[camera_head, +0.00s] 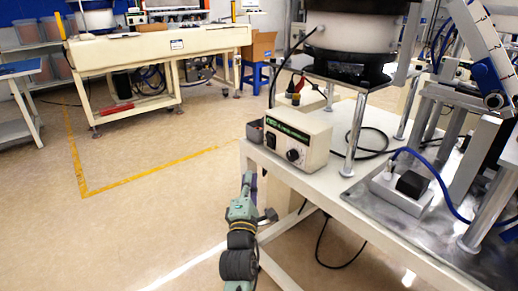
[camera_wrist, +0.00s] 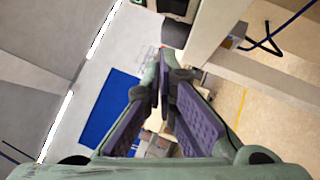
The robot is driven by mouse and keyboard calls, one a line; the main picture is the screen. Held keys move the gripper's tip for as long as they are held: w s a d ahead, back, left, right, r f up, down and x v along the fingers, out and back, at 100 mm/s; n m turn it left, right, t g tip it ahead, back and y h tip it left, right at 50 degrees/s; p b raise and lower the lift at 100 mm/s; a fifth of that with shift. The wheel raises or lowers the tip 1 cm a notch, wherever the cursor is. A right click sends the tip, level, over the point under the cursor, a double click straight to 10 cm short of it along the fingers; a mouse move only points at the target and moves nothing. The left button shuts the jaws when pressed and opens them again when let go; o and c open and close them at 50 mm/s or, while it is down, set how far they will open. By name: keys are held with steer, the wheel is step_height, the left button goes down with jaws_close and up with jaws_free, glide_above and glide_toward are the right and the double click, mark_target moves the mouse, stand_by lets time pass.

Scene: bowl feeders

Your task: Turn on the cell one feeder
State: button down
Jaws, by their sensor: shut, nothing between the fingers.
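The feeder controller (camera_head: 300,138) is a cream box with a green display strip, standing near the left front corner of the white table. A black switch (camera_head: 270,140) is at the left of its face and a round black knob (camera_head: 292,155) is right of it. The bowl feeder (camera_head: 350,32) stands on metal legs behind it. My gripper (camera_head: 250,178) is in front of the table's left edge, below and left of the controller, not touching it. In the wrist view its purple-padded fingers (camera_wrist: 164,58) are shut and empty. No cell label is readable.
A small grey bin (camera_head: 255,132) sits left of the controller. The table's front edge (camera_head: 335,212) and a hanging black cable are right of my arm. A metal fixture (camera_head: 402,190) with blue tubing occupies the right side. Open floor (camera_head: 150,220) lies to the left.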

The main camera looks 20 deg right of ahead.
mark_target(270, 142)
steer(key=shift+w+r, duration=0.1)
steer(key=shift+w, duration=0.05)
steer(key=s+d+p+x, duration=0.1)
steer(key=p+x, duration=0.3)
steer(key=x, duration=0.8)
steer(key=shift+w+d+r, duration=0.15)
steer(key=shift+d+r, duration=0.2)
steer(key=shift+d, duration=0.55)
steer(key=shift+w+d+r+m+g+p, duration=0.1)
steer(key=shift+d+r+m+g+p, duration=0.35)
steer(key=shift+p, duration=0.5)
steer(key=shift+a+f, duration=0.1)
steer(key=shift+a, duration=0.05)
